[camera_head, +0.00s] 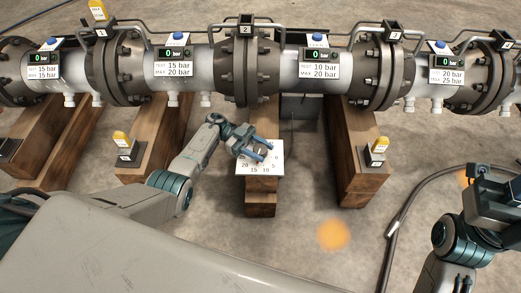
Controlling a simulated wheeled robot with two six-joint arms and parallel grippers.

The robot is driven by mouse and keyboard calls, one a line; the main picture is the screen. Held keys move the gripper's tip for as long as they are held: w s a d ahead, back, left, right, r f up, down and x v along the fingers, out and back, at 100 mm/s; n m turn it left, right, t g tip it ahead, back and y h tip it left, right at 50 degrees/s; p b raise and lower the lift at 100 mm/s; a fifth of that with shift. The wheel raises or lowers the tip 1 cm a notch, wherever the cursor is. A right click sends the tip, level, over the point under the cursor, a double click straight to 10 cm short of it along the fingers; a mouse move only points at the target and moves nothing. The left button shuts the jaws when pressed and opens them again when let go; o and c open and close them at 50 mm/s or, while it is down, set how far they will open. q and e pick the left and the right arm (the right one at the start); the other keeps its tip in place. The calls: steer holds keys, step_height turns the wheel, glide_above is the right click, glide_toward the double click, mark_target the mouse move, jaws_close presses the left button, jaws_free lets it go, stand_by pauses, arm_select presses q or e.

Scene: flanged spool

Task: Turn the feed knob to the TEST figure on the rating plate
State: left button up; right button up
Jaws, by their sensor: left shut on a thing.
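The feed knob (261,151) sits on a white dial plate (243,171) with figures such as 20, 15, 10, 5 and 0 around it, on a wooden block. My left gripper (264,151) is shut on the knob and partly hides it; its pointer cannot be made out. Four rating plates hang along the pipe; the one right of flange 2 (319,70) reads TEST 10 bar, MAX 20 bar, below a gauge (317,55) showing 0. My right gripper (491,185) is at the right edge, away from the dial; its jaws are unclear.
The flanged pipe (205,75) runs across the back on wooden beams (358,165). Yellow tags (379,145) stand on small blocks. A dark hose (405,217) lies on the floor at right. The floor in front of the dial is clear.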

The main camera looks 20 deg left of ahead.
arm_select(q)
steer(key=o, duration=1)
